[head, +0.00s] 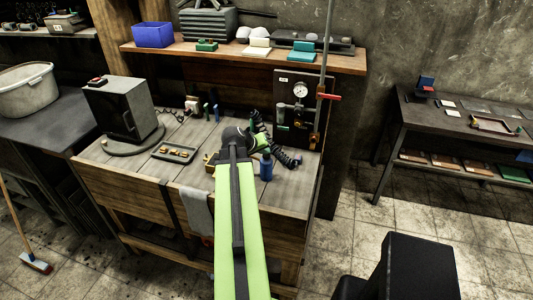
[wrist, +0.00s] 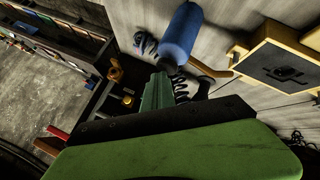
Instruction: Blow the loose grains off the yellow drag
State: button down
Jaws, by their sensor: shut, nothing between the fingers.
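The yellow drag (wrist: 253,46) is at the upper right of the wrist view, a yellow frame around a dark face with a darker hollow. I cannot make out loose grains on it. In the head view only a small yellow part (head: 209,162) shows left of my arm, which hides the rest. My gripper (wrist: 157,88) is shut and empty, apart from the drag. A blue cylinder (wrist: 181,33) with a dark end lies in view just beyond the fingertips; it also shows right of my arm in the head view (head: 266,167). Contact with it is unclear.
A black coiled hose (head: 283,155) runs beside my gripper. A gauge panel (head: 300,100) with a red-handled valve stands behind. A small tray (head: 174,153) and a dark grey box (head: 122,108) stand on the bench's left. A shelf (head: 240,58) overhangs the back.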

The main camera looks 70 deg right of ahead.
aim_at(265, 156)
jog(key=shift+f, duration=0.15)
dwell(0.3)
jog(key=shift+r+p, duration=1.4)
jog(key=shift+r, duration=0.1)
notch_tip(265, 156, up, 5)
jog(key=p, duration=0.5)
